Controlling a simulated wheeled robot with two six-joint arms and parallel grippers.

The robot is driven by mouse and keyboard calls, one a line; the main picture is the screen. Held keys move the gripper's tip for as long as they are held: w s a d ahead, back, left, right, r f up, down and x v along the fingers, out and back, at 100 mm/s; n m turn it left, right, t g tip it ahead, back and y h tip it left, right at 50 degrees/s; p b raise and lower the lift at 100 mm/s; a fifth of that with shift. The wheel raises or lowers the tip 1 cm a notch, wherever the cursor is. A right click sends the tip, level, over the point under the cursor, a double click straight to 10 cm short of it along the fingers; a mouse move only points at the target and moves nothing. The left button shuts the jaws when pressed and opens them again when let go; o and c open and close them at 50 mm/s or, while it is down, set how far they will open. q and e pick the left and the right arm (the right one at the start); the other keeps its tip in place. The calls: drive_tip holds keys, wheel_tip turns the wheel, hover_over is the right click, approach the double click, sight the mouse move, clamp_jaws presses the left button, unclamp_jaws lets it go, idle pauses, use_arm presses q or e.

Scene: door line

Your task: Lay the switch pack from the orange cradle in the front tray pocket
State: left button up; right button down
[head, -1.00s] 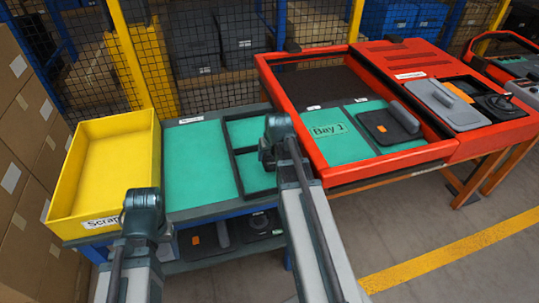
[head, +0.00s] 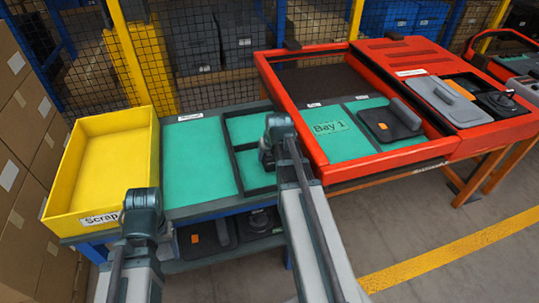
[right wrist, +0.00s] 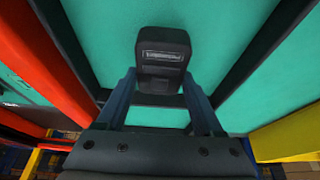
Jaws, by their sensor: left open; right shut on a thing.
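My right gripper (right wrist: 160,105) is shut on a dark switch pack (right wrist: 162,52) with a small printed label. In the right wrist view the pack sits between the fingertips, over the teal floor of the front tray pocket (right wrist: 235,35), close to the black divider. I cannot tell whether it touches the floor. In the head view my right wrist (head: 278,140) hides the pack and part of the black-framed tray (head: 240,170). My left gripper (head: 140,215) is open, by the yellow bin's front right corner; its fingers are mostly hidden. I cannot make out an orange cradle for certain.
The yellow scrap bin (head: 102,150) stands left of the tray bench. A red-framed bay (head: 318,160) marked Bay 1 adjoins on the right, with a black part (head: 375,118) inside. A teal mat (head: 195,165) between bin and tray is clear. Dark parts lie on the shelf below.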

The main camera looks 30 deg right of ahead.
drive_tip(key=shift+f+b, duration=0.45)
drive_tip(key=shift+f, duration=0.1)
unclamp_jaws()
drive_tip(key=shift+r, duration=0.1)
drive_tip(key=p+v, duration=1.3)
drive_tip(key=shift+s+r, duration=0.15)
drive_tip(key=shift+r, duration=0.2)
